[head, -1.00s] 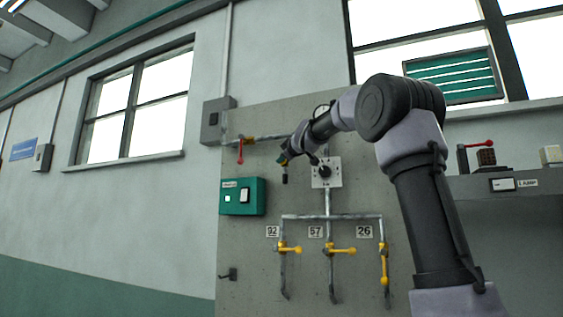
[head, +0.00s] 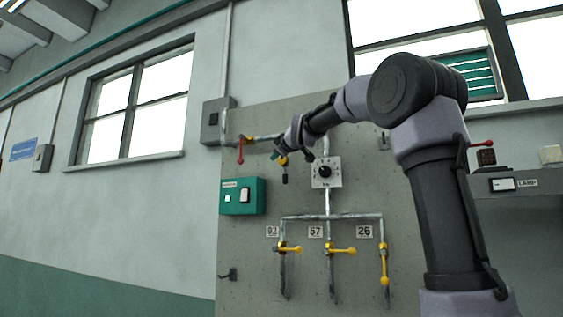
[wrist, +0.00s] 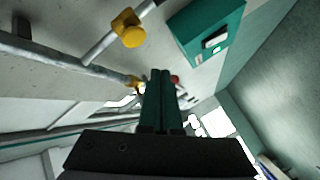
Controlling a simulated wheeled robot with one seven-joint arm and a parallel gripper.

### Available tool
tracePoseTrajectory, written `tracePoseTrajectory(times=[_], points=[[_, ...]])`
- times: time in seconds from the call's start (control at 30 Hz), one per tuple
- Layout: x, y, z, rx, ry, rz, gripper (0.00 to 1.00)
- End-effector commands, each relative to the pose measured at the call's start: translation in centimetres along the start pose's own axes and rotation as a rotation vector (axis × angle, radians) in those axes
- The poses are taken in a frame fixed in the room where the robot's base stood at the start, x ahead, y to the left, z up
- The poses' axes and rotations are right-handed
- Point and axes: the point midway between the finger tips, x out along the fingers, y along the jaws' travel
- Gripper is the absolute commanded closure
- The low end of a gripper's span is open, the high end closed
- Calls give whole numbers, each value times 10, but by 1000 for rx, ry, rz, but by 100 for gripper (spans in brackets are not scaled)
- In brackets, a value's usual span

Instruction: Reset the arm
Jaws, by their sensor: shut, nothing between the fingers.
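My arm reaches in from the right in the head view and bends left toward the grey pump panel (head: 250,300). My gripper (head: 276,154) is up near the top pipe, right of the red-handled valve (head: 240,152) and above the green control box (head: 242,195). In the wrist view its two green fingers (wrist: 161,74) lie side by side, shut, with nothing seen between them. The green box (wrist: 207,38) and a yellow fitting (wrist: 129,28) also show there. I cannot tell the exact gap between gripper and panel.
A dial plate (head: 325,172) sits right of the gripper. Below are yellow-handled valves (head: 341,251) under labels 92, 57 and 26. A shelf (head: 530,186) with a lamp switch (head: 502,185) stands right of my arm.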

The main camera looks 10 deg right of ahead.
Motion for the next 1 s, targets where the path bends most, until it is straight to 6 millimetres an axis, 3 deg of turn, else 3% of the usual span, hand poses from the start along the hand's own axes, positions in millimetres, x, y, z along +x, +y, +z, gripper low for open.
tracePoseTrajectory(times=[0.77,0.87,1.0], points=[[-14,-8,-1,22,-9,-9,100],[-37,-20,18,118,-55,-50,100],[-100,-62,68,378,-193,-144,100]])
